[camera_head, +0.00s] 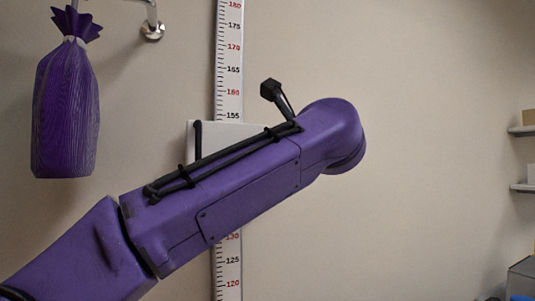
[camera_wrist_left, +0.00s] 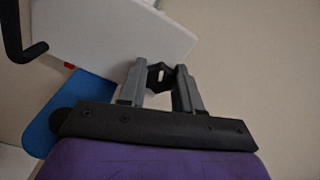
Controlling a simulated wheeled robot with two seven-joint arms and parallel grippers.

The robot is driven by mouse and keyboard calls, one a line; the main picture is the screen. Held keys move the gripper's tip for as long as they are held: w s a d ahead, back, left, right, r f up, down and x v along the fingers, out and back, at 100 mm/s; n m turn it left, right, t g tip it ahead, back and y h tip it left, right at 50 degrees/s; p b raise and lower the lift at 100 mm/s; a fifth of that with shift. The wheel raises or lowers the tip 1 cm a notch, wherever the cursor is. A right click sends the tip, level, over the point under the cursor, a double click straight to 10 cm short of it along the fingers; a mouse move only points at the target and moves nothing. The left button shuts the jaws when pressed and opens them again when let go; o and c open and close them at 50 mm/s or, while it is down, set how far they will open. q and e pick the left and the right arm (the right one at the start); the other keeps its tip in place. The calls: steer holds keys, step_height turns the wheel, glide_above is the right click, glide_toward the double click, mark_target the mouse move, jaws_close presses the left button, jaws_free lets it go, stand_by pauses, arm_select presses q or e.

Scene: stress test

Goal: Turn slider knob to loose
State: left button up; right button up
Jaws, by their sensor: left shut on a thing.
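The slider is a white plate (camera_head: 232,131) on a wall-mounted height scale (camera_head: 229,65), mostly hidden behind my left arm in the head view. In the left wrist view the white plate (camera_wrist_left: 120,25) is at the top. A dark slider knob (camera_wrist_left: 159,75) sits between the fingertips of my left gripper (camera_wrist_left: 159,80). The gripper is shut on it. How far the knob is turned cannot be told. My left gripper is hidden behind its own arm in the head view. My right gripper is not in view.
A purple pleated bag (camera_head: 65,110) hangs at the upper left near a metal wall fitting (camera_head: 151,30). Shelves (camera_head: 523,130) stand at the far right. A blue part (camera_wrist_left: 75,105) lies beside the gripper in the wrist view.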

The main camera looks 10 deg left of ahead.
arm_select(q)
steer(key=shift+s+a+f+n+b, duration=0.1)
steer(key=shift+n+b, duration=0.9)
steer(key=shift+n, duration=2.5)
steer(key=shift+f+n+b, duration=0.1)
steer(key=shift+n+b, duration=0.85)
steer(key=shift+n, duration=2.55)
steer(key=o, duration=1)
steer(key=shift+o, duration=0.2)
steer(key=b+v, duration=0.2)
steer(key=v, duration=0.8)
steer(key=shift+s, duration=0.25)
